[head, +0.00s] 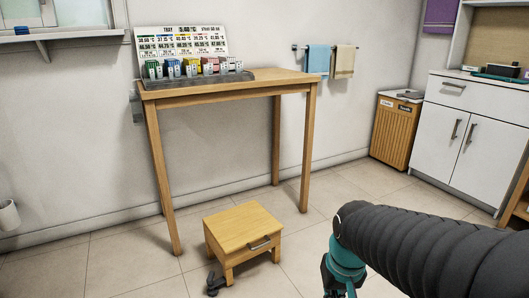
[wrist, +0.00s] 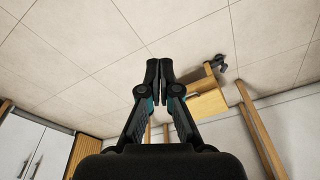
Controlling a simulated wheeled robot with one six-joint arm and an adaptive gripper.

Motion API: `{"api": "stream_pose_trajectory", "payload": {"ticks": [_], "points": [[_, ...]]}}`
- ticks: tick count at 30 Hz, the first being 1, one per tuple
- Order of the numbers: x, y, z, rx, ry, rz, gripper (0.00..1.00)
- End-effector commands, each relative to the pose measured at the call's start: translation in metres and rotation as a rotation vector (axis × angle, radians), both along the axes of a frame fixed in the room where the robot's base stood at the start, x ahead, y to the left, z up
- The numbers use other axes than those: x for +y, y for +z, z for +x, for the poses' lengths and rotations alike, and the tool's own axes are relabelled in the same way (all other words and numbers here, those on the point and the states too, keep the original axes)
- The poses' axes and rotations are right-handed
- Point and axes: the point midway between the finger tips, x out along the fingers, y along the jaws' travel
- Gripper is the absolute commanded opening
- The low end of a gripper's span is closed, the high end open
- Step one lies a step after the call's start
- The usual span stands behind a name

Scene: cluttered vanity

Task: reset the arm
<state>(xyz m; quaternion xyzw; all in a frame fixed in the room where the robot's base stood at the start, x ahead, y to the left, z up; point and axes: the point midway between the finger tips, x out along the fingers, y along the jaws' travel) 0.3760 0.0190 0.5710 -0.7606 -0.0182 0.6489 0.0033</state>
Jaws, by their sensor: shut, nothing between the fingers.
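My gripper (wrist: 160,68) points away from the camera in the wrist view, its two black fingers together with nothing between them. Behind it there are floor tiles and the small wooden stool.
A tall wooden table (head: 230,88) carries a dark tray (head: 198,79) of small coloured boxes before a printed board (head: 182,42). A low wooden stool with a drawer (head: 243,233) stands on the floor. A white cabinet (head: 468,135) and slatted wooden bin (head: 393,130) stand right.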

Motion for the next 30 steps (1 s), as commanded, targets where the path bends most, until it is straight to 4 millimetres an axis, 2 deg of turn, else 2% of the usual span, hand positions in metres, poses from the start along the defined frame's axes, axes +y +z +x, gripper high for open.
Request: {"api": "stream_pose_trajectory", "payload": {"ticks": [1, 6, 12, 15, 19, 30], "points": [[-0.003, 0.013, -0.012, -0.026, -0.003, -0.005, 0.00], [-0.011, 0.042, -0.046, -0.113, -0.005, -0.021, 0.00], [-0.015, 0.076, -0.072, -0.236, -0.016, -0.025, 0.00], [-0.016, 0.093, -0.077, -0.291, -0.020, -0.025, 0.00], [-0.018, 0.106, -0.081, -0.330, -0.026, -0.024, 0.00], [-0.018, 0.109, -0.081, -0.337, -0.027, -0.025, 0.00]]}}
